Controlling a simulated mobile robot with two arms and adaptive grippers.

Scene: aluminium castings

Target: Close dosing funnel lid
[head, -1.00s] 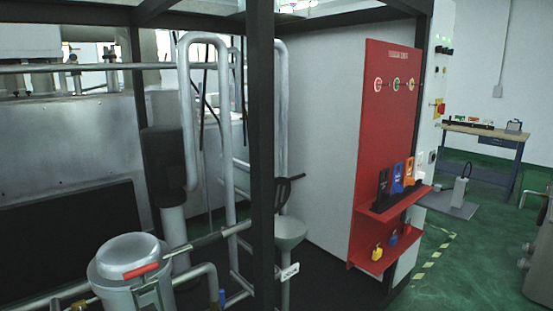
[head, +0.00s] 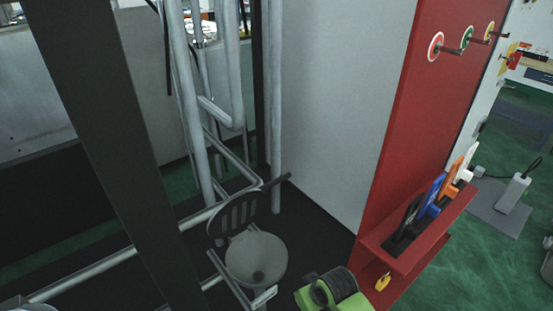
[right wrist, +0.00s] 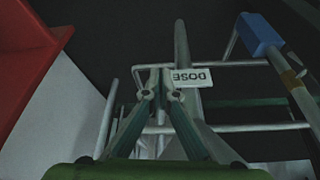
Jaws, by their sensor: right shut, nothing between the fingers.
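The dosing funnel (head: 256,262) is a pale grey bowl low in the middle of the head view. Its dark slotted lid (head: 235,214) stands raised at the back of the bowl, so the funnel is open. In the right wrist view my right gripper (right wrist: 160,78) is shut and empty, close to the DOSE label (right wrist: 192,77). My left gripper is not in view.
Grey pipes (head: 190,100) rise behind the funnel, and a dark frame post (head: 105,130) stands at left. A red panel (head: 405,130) with a tag shelf (head: 440,225) stands close on the right. A blue-handled valve part (right wrist: 262,35) shows in the right wrist view.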

